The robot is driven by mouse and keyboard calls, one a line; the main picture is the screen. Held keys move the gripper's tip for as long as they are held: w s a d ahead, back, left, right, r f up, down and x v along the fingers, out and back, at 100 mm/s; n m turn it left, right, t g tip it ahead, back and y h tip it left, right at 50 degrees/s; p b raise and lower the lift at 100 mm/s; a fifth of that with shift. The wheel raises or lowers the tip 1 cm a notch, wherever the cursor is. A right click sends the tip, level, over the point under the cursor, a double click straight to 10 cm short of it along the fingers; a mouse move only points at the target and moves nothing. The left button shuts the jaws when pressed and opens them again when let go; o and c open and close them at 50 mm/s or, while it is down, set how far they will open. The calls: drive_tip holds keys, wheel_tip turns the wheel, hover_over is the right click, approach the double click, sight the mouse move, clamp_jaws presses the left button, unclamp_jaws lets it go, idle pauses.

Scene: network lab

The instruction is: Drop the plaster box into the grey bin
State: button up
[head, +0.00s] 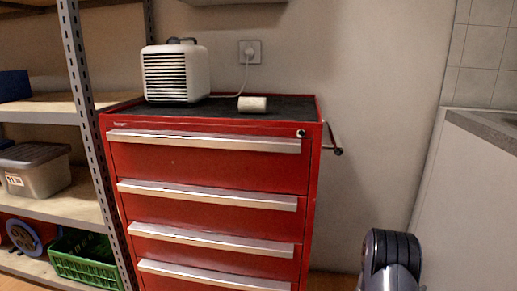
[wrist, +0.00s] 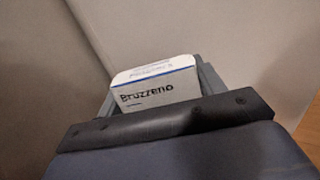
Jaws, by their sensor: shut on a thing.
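A white box with a blue stripe and the word "Bruzzeno" (wrist: 155,88), which I take for the plaster box, shows in the wrist view. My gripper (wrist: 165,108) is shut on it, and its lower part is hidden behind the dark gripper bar. The box does not show in the head view, where only a dark rounded part of my arm stands at the lower right. I see no grey bin for certain in either view.
A red drawer cabinet (head: 205,175) stands against the wall, with a white heater (head: 176,74) and a white cylinder (head: 252,104) on top. Shelving at left holds a lidded grey container (head: 35,172) and a green crate (head: 85,262). A pale unit (head: 470,200) stands at right.

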wheel_tip(320, 180, down, 4)
drive_tip(key=shift+f+b, duration=0.1)
drive_tip(key=shift+b, duration=0.35)
drive_tip(key=o, duration=1.1)
drive_tip(key=p+v, duration=0.3)
drive_tip(key=v, duration=0.8)
drive_tip(key=shift+d, duration=0.15)
